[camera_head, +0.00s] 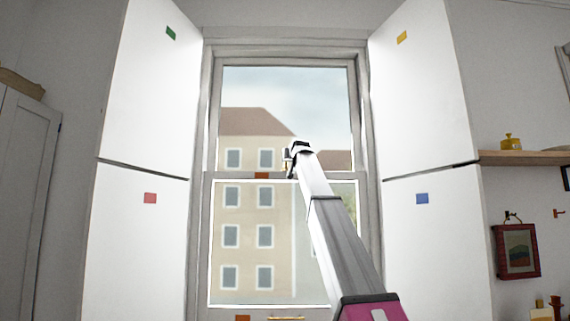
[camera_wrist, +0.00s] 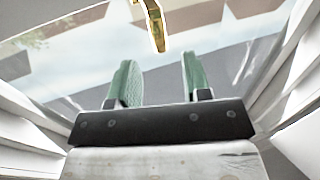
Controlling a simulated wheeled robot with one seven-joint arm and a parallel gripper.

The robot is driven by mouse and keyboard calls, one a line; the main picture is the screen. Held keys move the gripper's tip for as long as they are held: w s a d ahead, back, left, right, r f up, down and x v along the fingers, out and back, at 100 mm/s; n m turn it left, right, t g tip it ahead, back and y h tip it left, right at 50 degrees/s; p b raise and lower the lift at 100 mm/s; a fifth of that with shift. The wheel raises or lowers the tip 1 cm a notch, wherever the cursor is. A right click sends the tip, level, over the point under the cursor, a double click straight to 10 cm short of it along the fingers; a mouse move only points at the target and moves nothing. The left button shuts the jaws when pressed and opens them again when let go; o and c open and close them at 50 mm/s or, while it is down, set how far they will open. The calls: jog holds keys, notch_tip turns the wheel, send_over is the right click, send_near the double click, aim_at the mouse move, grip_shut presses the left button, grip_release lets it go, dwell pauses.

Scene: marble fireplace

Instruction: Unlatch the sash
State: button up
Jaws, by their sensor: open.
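The sash window (camera_head: 213,176) stands straight ahead in the head view, its upper and lower panes meeting at a middle rail. A brass piece (camera_wrist: 154,24), which looks like the latch lever, hangs into the top of the wrist view. My gripper (camera_wrist: 157,72) shows there with two green-padded fingers spread apart and nothing between them. The brass piece is beyond the fingertips, roughly in line with the gap. In the head view my gripper (camera_head: 289,160) is at the middle rail, right of centre, and the latch is hidden behind it or too small to tell.
White shutter panels flank the window, left (camera_head: 150,90) and right (camera_head: 420,90), with coloured tags. An orange tag (camera_head: 262,175) is on the middle rail. A brass handle (camera_head: 286,318) is at the bottom. A wooden shelf (camera_head: 530,158) and a red-framed picture (camera_head: 516,251) are at right.

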jog(key=x, duration=0.7)
jog(key=shift+w, duration=0.35)
grip_shut()
